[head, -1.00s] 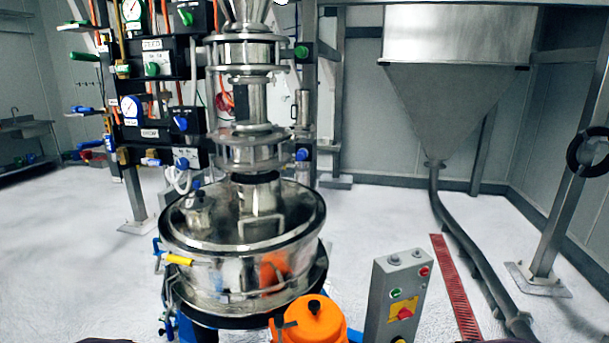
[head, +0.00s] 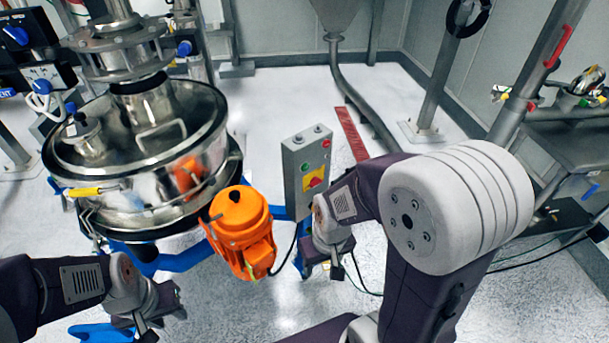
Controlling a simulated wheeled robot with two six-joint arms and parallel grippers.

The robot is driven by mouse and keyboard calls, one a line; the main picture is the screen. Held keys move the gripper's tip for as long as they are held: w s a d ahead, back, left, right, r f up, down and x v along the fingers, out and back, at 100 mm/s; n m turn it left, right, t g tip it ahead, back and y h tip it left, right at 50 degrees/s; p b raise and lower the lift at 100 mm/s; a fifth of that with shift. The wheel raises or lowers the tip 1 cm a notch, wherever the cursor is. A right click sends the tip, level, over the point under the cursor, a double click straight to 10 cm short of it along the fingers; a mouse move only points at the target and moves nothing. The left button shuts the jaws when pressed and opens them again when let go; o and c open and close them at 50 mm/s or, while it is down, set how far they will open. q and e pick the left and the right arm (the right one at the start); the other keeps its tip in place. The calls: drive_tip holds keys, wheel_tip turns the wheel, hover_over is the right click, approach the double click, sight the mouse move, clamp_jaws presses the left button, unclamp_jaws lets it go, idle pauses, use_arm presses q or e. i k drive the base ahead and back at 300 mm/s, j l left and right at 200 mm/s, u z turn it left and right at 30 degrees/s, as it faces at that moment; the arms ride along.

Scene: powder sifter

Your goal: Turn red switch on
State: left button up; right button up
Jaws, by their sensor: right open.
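The grey control box (head: 293,175) stands upright right of the orange motor. Its front carries a red rotary switch (head: 316,182) on a yellow plate, a green button (head: 305,167) and a small red button (head: 326,143). My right gripper (head: 335,268) is open and empty, pointing down just in front of and below the box, with the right wrist close to the red switch. I cannot tell whether it touches the box. My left gripper (head: 146,327) hangs at the lower left, below the sifter, apart from the box; its fingers are too unclear to read.
The round steel sifter (head: 150,190) and the orange motor (head: 240,225) stand left of the box. Blue frame legs (head: 185,258) and a black cable lie below. A red floor grate (head: 351,134) and hopper pipe are behind.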

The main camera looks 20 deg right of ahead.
sight(313, 183)
drive_tip(key=l+u, duration=0.15)
drive_tip(key=l, duration=1.65)
drive_tip(key=i, duration=0.05)
